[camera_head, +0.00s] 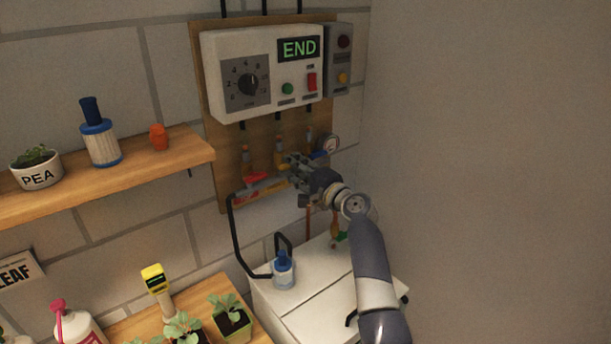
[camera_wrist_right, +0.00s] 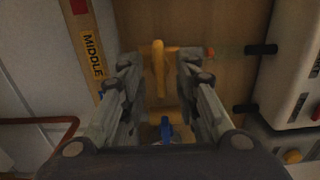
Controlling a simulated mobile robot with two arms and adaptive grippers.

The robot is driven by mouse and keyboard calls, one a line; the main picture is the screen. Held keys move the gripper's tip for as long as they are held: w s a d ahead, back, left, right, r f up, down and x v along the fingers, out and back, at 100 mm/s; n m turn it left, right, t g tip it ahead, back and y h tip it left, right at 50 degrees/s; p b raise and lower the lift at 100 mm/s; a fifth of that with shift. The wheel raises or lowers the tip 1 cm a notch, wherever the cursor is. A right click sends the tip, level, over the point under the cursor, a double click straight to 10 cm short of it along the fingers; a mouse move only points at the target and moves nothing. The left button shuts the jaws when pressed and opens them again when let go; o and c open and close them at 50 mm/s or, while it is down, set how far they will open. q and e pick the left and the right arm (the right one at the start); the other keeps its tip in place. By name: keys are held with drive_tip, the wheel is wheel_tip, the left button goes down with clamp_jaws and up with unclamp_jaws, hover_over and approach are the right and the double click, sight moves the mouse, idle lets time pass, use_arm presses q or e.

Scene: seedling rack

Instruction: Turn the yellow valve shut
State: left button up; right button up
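The yellow valve handle (camera_wrist_right: 158,70) stands between the two fingertips of my right gripper (camera_wrist_right: 160,68) in the right wrist view. The fingers are spread, with a gap showing on both sides of the handle. In the head view my right gripper (camera_head: 291,169) is at the pipes below the control box and covers most of the yellow valve (camera_head: 280,162). A yellow label reading MIDDLE (camera_wrist_right: 91,55) is on the strip beside the valve. My left gripper is not in view.
A red valve (camera_head: 256,179) is left of my right gripper; a blue valve (camera_wrist_right: 166,127) is close by. The control box (camera_head: 222,54) above reads END. A white cabinet (camera_head: 313,291) with a blue-capped bottle (camera_head: 284,271) is below.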

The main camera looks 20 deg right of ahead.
drive_tip(key=v, duration=1.1)
drive_tip(key=shift+s, duration=0.35)
drive_tip(key=shift+d+f, duration=0.1)
drive_tip(key=shift+f, duration=0.05)
